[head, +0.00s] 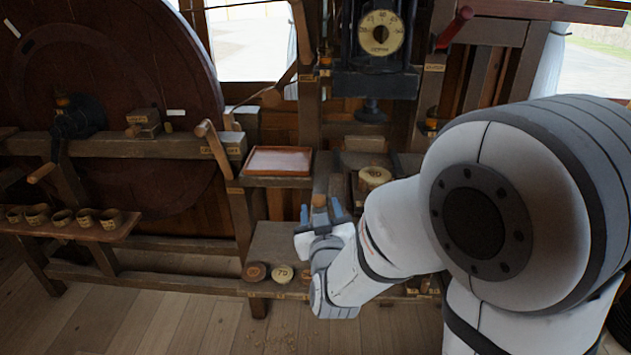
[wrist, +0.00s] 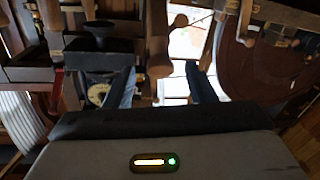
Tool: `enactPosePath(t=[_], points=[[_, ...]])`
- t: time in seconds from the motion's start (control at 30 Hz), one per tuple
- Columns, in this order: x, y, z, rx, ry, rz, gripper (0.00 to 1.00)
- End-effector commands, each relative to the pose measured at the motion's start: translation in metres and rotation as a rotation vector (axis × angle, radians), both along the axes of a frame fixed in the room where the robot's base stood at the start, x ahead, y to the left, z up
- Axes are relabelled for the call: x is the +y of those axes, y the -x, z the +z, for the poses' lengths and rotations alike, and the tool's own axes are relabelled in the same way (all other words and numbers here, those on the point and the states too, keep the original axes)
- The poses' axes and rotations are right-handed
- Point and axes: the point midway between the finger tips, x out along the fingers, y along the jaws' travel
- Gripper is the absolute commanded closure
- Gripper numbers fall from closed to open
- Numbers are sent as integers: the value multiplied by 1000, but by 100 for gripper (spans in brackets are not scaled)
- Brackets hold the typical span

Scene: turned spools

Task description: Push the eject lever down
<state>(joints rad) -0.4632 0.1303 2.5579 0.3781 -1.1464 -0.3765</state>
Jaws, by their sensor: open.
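Several levers show, and their labels are too small to read, so I cannot tell which is the eject lever. A red-handled lever (head: 455,27) slants at the upper right of the head view, beside the dial. A wooden lever (head: 215,148) with a rounded end stands left of the shallow tray, and a long wooden lever (head: 301,32) rises left of the dial. My gripper (head: 320,209) is open, its blue fingers apart, low in front of the bench. In the wrist view the fingers (wrist: 160,86) frame a wooden knobbed part (wrist: 159,66) beyond them; contact does not show.
A dial (head: 381,34) sits on a dark press head. A large dark wheel (head: 120,80) fills the left. A shallow tray (head: 278,177), a shelf of small cups (head: 62,218) and round discs (head: 283,274) lie around the bench. My arm hides the bench's right side.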

Motion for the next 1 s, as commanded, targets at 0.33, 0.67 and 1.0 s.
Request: enactPosePath(t=[0.33, 0.67, 1.0], points=[[5, -44, 0, 2, -3, 2, 50], [6, -53, -1, 1, -3, 2, 50], [6, -53, 0, 1, -3, 2, 70]])
